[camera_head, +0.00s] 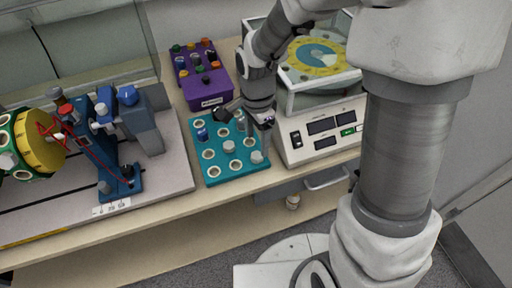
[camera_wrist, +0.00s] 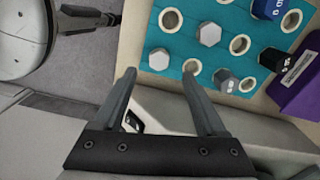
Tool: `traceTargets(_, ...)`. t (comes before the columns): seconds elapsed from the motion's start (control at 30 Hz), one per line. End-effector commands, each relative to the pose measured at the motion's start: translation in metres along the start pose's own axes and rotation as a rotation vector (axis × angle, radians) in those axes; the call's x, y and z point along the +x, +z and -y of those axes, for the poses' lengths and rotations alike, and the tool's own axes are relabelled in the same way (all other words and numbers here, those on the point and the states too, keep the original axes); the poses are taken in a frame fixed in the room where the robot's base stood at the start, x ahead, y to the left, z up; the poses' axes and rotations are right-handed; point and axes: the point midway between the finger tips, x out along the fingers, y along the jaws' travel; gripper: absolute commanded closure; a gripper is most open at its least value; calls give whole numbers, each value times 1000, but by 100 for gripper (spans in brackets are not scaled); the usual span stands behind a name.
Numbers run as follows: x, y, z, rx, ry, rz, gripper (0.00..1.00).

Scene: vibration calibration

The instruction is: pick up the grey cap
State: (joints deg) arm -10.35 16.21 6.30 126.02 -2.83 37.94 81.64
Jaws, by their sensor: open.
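The teal tray (camera_head: 213,172) holds several caps in its round holes. In the wrist view two light grey caps stand in the tray (camera_wrist: 180,20), one (camera_wrist: 210,35) inward and one (camera_wrist: 159,59) near its edge. A darker grey cap (camera_wrist: 226,79) and a black cap (camera_wrist: 271,59) stand to the right, and a blue cap (camera_wrist: 267,8) at the top. I cannot tell which one the task means. My gripper (camera_head: 257,131) is over the tray's right part. In the wrist view my gripper (camera_wrist: 159,74) is open and empty, its fingertips just below the edge cap.
A purple box (camera_head: 205,88) with coloured caps stands behind the tray. A white device (camera_head: 320,128) with a yellow disc stands right of it. A blue clamp rig (camera_head: 120,150) stands on a plate to the left. The bench front edge is close to the tray.

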Motion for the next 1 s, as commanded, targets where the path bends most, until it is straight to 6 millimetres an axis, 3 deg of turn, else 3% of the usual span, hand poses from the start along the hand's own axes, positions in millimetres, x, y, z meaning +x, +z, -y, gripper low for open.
traceTargets(0.4, 49, 6, -2, -1, 2, 0, 26)
traceTargets(0.7, 54, 6, -1, -1, -1, 0, 26)
traceTargets(0.77, 54, 6, -1, -1, -1, 0, 33)
traceTargets(1.0, 54, 6, -1, -1, -1, 0, 77)
